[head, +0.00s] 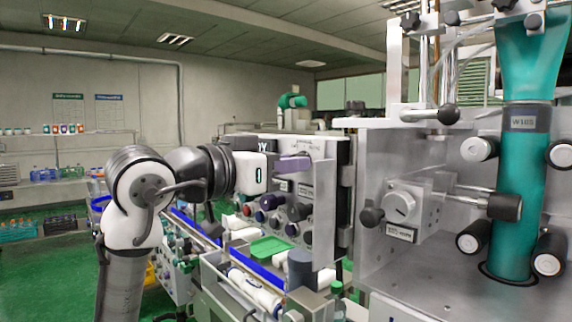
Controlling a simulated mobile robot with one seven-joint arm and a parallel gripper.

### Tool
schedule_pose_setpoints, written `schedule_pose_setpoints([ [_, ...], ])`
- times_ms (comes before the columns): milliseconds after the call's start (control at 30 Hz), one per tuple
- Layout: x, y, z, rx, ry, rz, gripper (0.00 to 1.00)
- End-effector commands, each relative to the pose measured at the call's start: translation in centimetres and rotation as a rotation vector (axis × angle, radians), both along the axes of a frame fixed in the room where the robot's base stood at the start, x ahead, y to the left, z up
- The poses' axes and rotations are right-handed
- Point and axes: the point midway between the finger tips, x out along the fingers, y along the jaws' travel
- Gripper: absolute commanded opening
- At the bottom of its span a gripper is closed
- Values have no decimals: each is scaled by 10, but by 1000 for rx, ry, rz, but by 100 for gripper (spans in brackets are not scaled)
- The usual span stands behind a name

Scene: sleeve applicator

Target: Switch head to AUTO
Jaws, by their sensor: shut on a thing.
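The control panel (322,178) stands in the middle of the head view, facing left, with small lettering along its top edge that is too small to read surely. My gripper (288,164) is at the upper part of this panel, reaching in from the left. It is shut on a purple handle-like part at the panel, apparently the head selector switch (294,164). The fingertips and the switch's base are hard to make out, so I cannot tell which position it points to.
Several round knobs and buttons (298,211) sit just below my gripper. A conveyor with blue edges (265,273), white bottles (258,292) and a green tray (270,247) lies lower. At right, a metal machine frame holds a teal sleeve tube (517,205) between rollers.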

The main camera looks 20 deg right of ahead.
Motion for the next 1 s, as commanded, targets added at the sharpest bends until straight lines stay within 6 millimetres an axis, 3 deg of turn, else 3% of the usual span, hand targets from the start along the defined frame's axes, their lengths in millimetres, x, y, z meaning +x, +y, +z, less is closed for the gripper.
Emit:
schedule_pose_setpoints([
  [300, 0, 0, 0, 33, -95, 0, 0],
  [767, 0, 0, 0, 38, -109, 1, 0],
  [800, 0, 0, 0, 38, -109, 1, 26],
  [933, 0, 0, 0, 38, -109, 0, 43],
  [1000, 0, 0, 0, 38, -109, 0, 45],
])
